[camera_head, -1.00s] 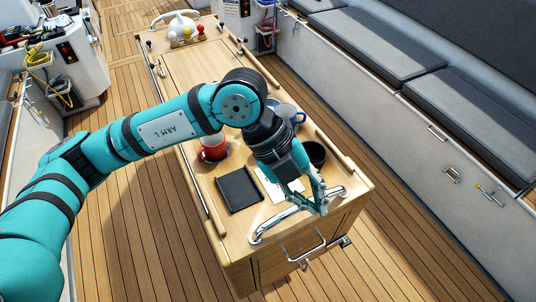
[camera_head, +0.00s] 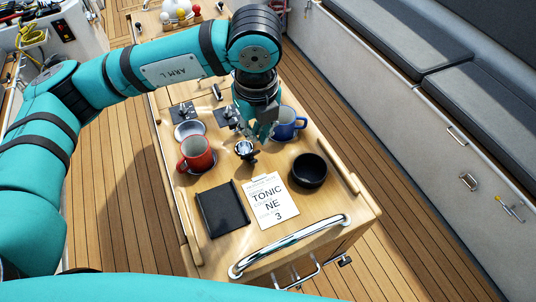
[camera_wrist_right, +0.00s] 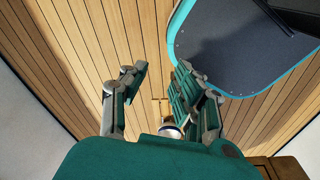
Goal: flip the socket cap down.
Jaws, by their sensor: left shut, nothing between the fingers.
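My left gripper (camera_head: 258,132) points down over the middle of the table, its fingers shut and empty. Just left of its fingertips is a small round chrome-and-black fitting (camera_head: 245,149). Behind it are two dark square plates with metal parts, one on the left (camera_head: 182,113) and one (camera_head: 224,117) partly behind the gripper. I cannot tell for certain which of these carries the socket cap, or whether the gripper touches any. My right gripper (camera_wrist_right: 155,88) shows in the right wrist view with its fingers apart and nothing between them, above the wooden deck.
A red mug (camera_head: 196,154), a grey dish (camera_head: 189,131), a blue mug (camera_head: 288,124) and a black bowl (camera_head: 309,170) surround the gripper. A chrome rail (camera_head: 290,246) crosses the table's front edge.

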